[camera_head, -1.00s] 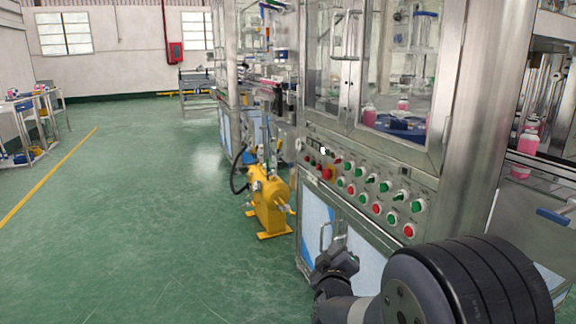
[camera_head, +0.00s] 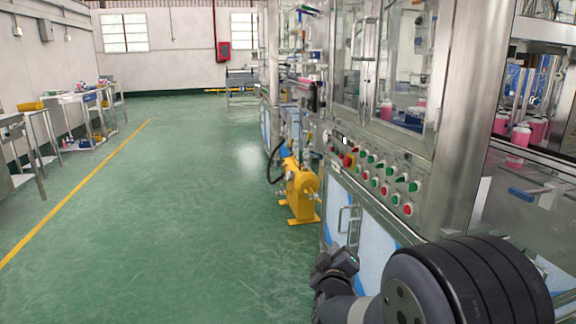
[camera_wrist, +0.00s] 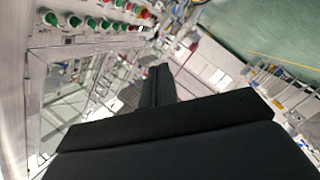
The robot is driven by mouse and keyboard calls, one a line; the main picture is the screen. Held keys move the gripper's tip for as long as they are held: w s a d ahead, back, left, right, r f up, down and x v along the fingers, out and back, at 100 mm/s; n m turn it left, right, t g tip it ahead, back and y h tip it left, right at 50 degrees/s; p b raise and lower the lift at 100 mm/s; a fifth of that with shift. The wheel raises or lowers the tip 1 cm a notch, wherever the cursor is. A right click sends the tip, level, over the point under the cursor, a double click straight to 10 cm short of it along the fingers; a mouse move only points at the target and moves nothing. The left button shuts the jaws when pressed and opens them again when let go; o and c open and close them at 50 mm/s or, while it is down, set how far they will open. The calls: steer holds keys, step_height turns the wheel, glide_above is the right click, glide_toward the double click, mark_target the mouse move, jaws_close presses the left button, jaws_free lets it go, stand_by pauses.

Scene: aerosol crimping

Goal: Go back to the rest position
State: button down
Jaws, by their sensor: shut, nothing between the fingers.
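My gripper (camera_wrist: 159,72) shows in the wrist view as dark fingers pressed together, with nothing between them. It points past the front of the steel machine, and I see no contact with it. In the head view my dark arm is folded low at the right, in front of the machine's lower doors. The control panel (camera_head: 377,182) with green, red and white knobs faces the aisle. It also shows at the upper left of the wrist view (camera_wrist: 97,22).
A yellow pump-like unit (camera_head: 301,192) stands on the floor beside the machine. Pink bottles (camera_head: 521,134) sit inside at the right. Tables with small items (camera_head: 92,98) line the left wall. The green floor (camera_head: 165,220) between is clear, with a yellow line (camera_head: 75,193).

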steer(key=s+r+g+y+p, duration=0.3)
steer(key=s+r+g+p, duration=0.1)
steer(key=s+p, duration=0.4)
steer(key=shift+s+r+g, duration=0.15)
steer(key=shift+s+g, duration=0.25)
steer(key=shift+s, duration=0.2)
